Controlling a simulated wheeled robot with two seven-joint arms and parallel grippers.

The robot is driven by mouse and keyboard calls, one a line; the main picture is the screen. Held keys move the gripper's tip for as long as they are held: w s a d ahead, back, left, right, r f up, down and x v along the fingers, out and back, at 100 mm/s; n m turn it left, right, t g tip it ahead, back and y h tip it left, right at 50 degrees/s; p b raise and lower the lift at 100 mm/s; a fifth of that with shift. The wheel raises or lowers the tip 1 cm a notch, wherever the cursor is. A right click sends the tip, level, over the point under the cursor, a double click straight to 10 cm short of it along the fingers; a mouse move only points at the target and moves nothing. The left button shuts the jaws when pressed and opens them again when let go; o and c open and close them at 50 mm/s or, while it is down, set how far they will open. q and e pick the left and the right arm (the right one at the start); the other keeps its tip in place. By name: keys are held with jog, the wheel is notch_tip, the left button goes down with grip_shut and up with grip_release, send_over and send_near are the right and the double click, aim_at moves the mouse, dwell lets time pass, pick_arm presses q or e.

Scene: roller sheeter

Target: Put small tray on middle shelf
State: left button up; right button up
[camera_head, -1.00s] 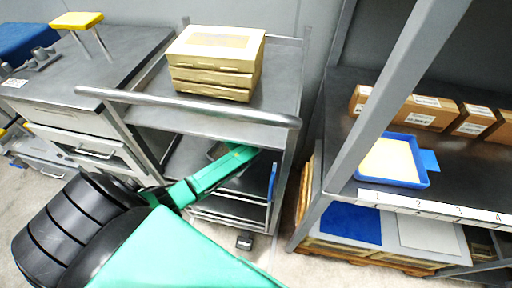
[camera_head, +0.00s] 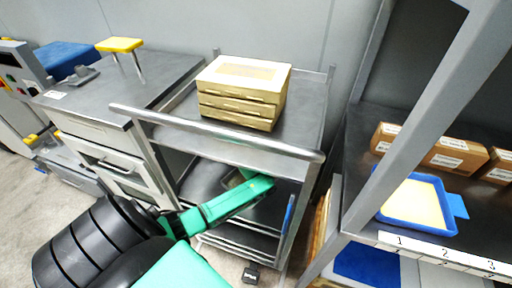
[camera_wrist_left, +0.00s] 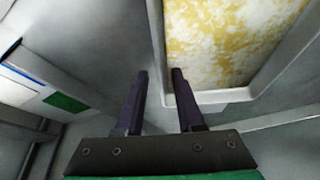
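A light grey tray with mottled yellow contents (camera_wrist_left: 225,45) fills the upper right of the left wrist view. My left gripper (camera_wrist_left: 160,75) is at the tray's near left corner, its two dark fingers apart with a gap between the tips. The tray's side wall runs close to that gap; I cannot tell whether the fingers touch it. In the head view my green left arm reaches under the top of the metal cart (camera_head: 220,140), over its middle shelf (camera_head: 207,180). The fingertips are hidden there. My right gripper is not in view.
A stack of beige boxes (camera_head: 243,92) stands on the cart top. A metal handle bar (camera_head: 215,133) crosses above my left arm. At right, a rack holds a blue tray (camera_head: 418,204) and brown cartons (camera_head: 455,152). A steel bench (camera_head: 110,88) stands at left.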

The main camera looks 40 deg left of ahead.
pick_arm(q)
jog(key=shift+v, duration=1.05)
jog(key=s, duration=1.2)
jog(key=shift+s+a+r+p, duration=0.1)
jog(key=shift+a+r+p, duration=0.1)
jog(key=shift+p, duration=0.1)
